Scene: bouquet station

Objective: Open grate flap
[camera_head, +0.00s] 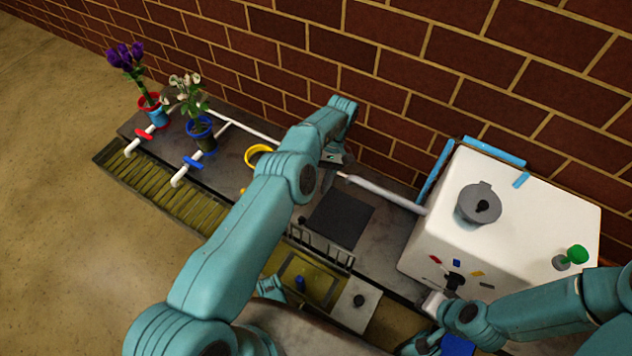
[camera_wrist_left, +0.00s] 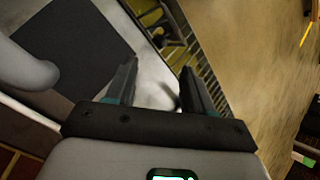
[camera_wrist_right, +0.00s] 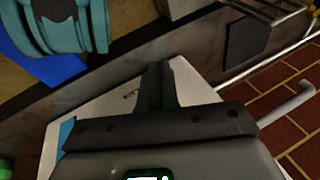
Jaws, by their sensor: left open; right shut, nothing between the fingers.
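A slatted grate (camera_head: 185,195) runs along the counter's front edge in the head view. Farther right, a short barred section (camera_head: 320,248) borders a yellow-green recess (camera_head: 318,284) holding a blue knob. I cannot tell whether this barred section is the flap, or whether it is hinged up. Bars (camera_wrist_left: 207,75) also show in the left wrist view. My left gripper (camera_head: 335,157) is open above the counter, near a dark square mat (camera_head: 340,218). Its empty fingers show in the left wrist view (camera_wrist_left: 158,88). My right gripper (camera_wrist_right: 161,85) is shut and empty, close to the white box (camera_wrist_right: 195,85).
The white box (camera_head: 520,205) with a grey lid stands at the right. Two flower pots, a red-blue one (camera_head: 155,115) and a blue one (camera_head: 202,140), stand at the far left by white pipes with red and blue handles. A brick wall (camera_head: 400,50) closes the back.

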